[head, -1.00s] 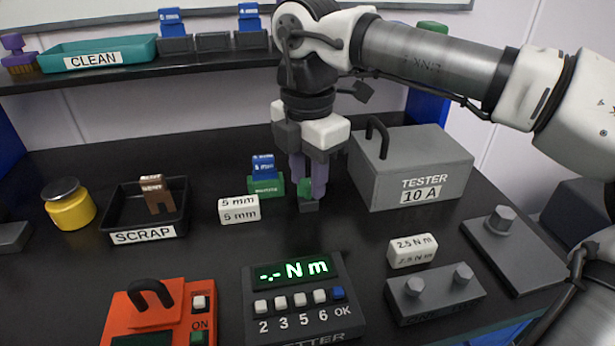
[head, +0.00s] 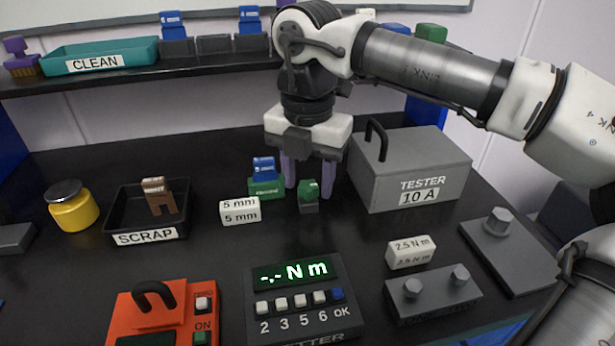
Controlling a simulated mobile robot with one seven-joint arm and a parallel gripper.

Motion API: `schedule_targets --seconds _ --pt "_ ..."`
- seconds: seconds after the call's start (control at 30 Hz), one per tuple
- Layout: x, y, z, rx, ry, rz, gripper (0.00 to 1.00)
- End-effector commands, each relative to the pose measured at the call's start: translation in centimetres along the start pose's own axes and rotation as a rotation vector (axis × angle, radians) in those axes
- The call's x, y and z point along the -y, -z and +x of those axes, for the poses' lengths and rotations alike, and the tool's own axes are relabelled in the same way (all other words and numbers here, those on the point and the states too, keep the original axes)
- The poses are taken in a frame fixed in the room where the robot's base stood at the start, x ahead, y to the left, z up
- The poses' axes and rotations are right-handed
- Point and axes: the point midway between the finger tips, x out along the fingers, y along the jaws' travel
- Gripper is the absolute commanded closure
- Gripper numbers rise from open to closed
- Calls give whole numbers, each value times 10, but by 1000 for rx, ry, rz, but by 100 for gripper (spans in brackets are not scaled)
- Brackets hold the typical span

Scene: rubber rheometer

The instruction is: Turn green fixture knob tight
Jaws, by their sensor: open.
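The green knob (head: 308,190) stands on a small dark base behind the setter's display, just right of the green fixture block (head: 266,188) that carries a blue piece (head: 263,169). My gripper (head: 307,184) points down over the knob, with its two purple fingers apart, one on each side and slightly behind or above it. Nothing is held between the fingers. Whether a fingertip touches the knob cannot be told from this view.
The grey tester box (head: 415,180) stands close to the gripper's right. The display unit (head: 300,295) reads "-.- N m". The scrap tray (head: 125,218) is at the left, and a 2.5 N m block (head: 411,251) lies right.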

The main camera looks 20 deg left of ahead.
Motion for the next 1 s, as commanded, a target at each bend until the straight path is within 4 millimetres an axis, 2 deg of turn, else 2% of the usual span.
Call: schedule_targets --seconds 0.2,0.43,0.7,0.87,1.0 --pt "0 0 -1 -2 -2 -260 54" --pt "0 0 -1 -1 -1 -388 54" --pt "-1 0 -1 -1 -3 -693 54" --pt "0 0 0 -1 -1 -768 54" --pt "0 0 -1 -1 -3 -916 54"
